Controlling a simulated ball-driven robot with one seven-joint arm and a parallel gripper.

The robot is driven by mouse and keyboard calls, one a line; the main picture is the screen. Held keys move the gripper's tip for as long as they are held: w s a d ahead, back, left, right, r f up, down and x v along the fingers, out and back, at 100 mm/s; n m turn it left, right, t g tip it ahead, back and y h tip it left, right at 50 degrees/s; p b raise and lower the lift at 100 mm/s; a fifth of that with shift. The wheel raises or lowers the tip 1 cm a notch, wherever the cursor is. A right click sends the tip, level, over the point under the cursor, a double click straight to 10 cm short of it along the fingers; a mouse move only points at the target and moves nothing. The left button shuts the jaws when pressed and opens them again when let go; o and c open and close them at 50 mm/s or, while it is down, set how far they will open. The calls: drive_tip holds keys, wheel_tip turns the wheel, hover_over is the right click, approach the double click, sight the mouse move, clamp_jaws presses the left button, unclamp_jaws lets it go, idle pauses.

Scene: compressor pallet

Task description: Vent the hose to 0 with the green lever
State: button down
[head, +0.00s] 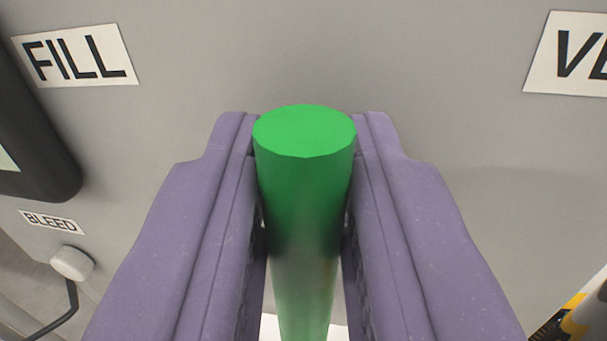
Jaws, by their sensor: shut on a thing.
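The green lever (305,190) stands in the middle of the head view, its flat round end facing up toward the camera. My gripper (304,135) has a purple finger on each side of the lever and is shut on it near its end. The lower part of the lever runs down out of the bottom of the picture, so its pivot is hidden. A FILL label (75,55) is at the upper left of the grey panel (300,60). A partly cut-off label starting "VE" (575,58) is at the upper right. No pressure reading can be read.
A black-framed device (45,165) with a pale face is cut off at the left edge. Below it are a BLEED label (51,221) and a white knob (72,263) with a black cable. A yellow and black striped part (575,315) shows at the lower right.

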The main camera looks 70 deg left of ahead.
drive_tip(key=w+d+m+p, duration=0.1)
drive_tip(key=m, duration=0.1)
drive_tip(key=w+d+f+m+t+p, duration=0.1)
drive_tip(key=w+m, duration=0.1)
drive_tip(key=m, duration=0.1)
drive_tip(key=shift+w+d, duration=0.15)
drive_tip(key=shift+d, duration=0.2)
drive_tip(key=m, duration=0.1)
drive_tip(key=w+d+f+m+p, duration=0.1)
drive_tip(key=shift+w+f+m+t+y, duration=0.15)
drive_tip(key=shift+f+m+t+y, duration=0.05)
drive_tip(key=shift+m+t+y, duration=0.1)
drive_tip(key=shift+w+d+f+m, duration=0.25)
drive_tip(key=shift+f+m, duration=0.1)
drive_tip(key=shift+m, duration=0.2)
drive_tip(key=shift+w+d+f+m, duration=0.15)
drive_tip(key=shift+w+f+m, duration=0.15)
drive_tip(key=shift+m, duration=0.25)
drive_tip(key=c, duration=1.1)
unclamp_jaws()
drive_tip(key=shift+s+d, duration=0.1)
